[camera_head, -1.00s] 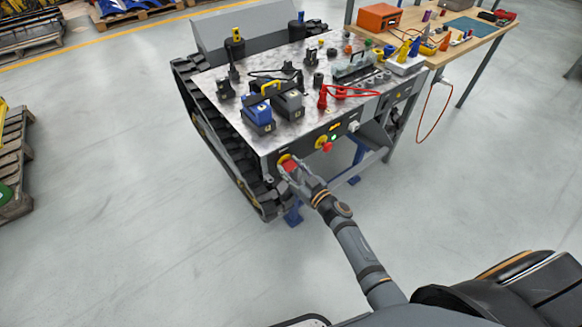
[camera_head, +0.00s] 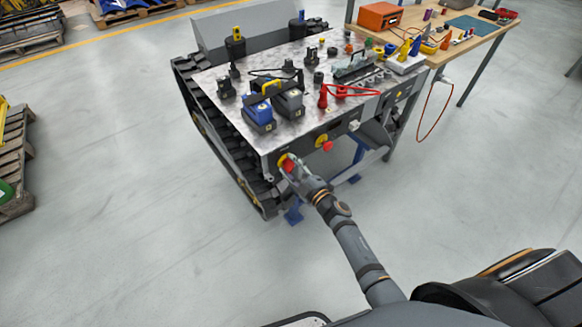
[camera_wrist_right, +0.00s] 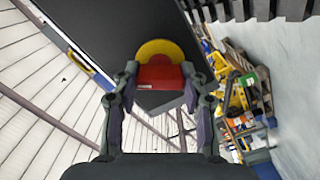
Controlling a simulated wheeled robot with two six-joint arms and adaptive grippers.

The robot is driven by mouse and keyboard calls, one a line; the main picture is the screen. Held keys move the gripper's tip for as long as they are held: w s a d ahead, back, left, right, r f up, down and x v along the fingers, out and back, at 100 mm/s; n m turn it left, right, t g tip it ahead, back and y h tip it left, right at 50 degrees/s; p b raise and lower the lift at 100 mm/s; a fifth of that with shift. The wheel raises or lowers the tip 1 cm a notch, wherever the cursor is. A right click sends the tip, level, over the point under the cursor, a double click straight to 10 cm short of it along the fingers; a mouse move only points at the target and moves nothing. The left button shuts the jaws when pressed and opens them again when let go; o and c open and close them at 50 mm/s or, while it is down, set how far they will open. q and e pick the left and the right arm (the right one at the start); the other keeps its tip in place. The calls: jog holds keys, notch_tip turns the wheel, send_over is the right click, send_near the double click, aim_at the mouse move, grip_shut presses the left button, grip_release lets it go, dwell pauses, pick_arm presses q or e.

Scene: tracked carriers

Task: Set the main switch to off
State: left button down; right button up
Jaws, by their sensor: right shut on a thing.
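The main switch has a red handle (camera_head: 288,165) on a round yellow plate (camera_head: 283,157), on the front panel of the tracked carrier (camera_head: 235,120), near its left corner. My right gripper (camera_head: 291,168) is at this switch, its fingers on either side of the red handle. In the right wrist view the red handle (camera_wrist_right: 160,75) sits between the two fingertips (camera_wrist_right: 160,86), with the yellow plate (camera_wrist_right: 160,48) behind it. The fingers hide parts of the handle, and no position marking can be read. My left gripper is not in view.
A red button (camera_head: 328,147) on a yellow base sits further right on the same panel. Battery packs (camera_head: 258,115) and red cables (camera_head: 350,91) lie on the carrier's top. A wooden workbench (camera_head: 462,45) stands behind right. The floor in front is clear.

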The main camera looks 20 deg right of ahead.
jog(key=n+b, duration=0.1)
jog(key=n, duration=0.5)
jog(key=shift+f+n, duration=0.15)
jog(key=shift+n, duration=0.15)
dwell(0.3)
jog(key=o, duration=1.1)
jog(key=shift+o, duration=0.2)
jog(key=shift+s+d, duration=0.1)
jog(key=shift+s, duration=0.3)
jog(key=v, duration=1.1)
